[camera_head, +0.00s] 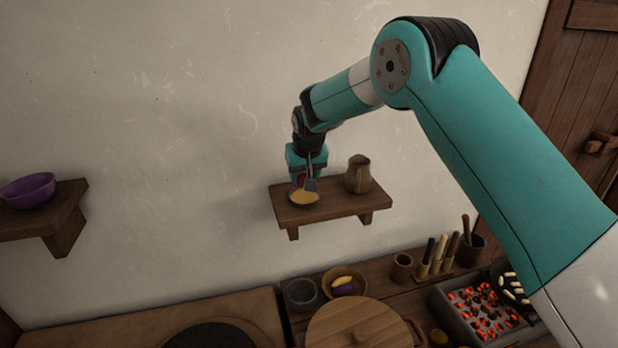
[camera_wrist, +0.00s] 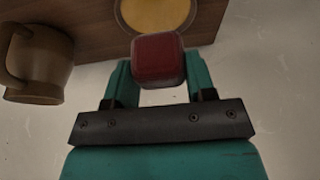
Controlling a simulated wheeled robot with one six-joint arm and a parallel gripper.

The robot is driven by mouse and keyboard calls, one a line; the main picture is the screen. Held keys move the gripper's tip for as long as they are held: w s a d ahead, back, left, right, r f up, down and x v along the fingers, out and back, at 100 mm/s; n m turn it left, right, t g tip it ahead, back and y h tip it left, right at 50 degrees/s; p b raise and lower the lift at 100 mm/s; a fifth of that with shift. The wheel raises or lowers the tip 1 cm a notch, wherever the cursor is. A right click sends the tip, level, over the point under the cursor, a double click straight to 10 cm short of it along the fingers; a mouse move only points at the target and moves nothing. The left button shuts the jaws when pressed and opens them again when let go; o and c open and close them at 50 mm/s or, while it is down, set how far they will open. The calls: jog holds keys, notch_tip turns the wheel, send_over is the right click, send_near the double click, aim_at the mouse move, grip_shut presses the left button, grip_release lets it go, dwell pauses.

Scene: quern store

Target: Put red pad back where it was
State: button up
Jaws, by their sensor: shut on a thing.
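The red pad (camera_wrist: 158,60) is a small, rounded dark-red block, held between the fingers of my gripper (camera_wrist: 158,75) in the wrist view. In the head view my gripper (camera_head: 306,182) is over the left end of the wall shelf (camera_head: 335,207), and only a sliver of the red pad shows there. A round tan dish (camera_head: 304,197) sits on the shelf just under my gripper. In the wrist view the dish (camera_wrist: 155,14) is just beyond the pad. I cannot tell whether pad and dish touch.
A brown jug (camera_head: 358,174) stands on the shelf right of my gripper. A purple bowl (camera_head: 28,190) is on another shelf at far left. Below is a counter with a round wooden lid (camera_head: 355,325), a fruit bowl, utensils and a tray of glowing coals (camera_head: 485,310).

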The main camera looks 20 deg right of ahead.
jog(key=shift+f+p, duration=0.4)
jog(key=shift+f, duration=1.15)
jog(key=shift+f, duration=0.25)
jog(key=o, duration=0.9)
jog(key=shift+r, duration=0.1)
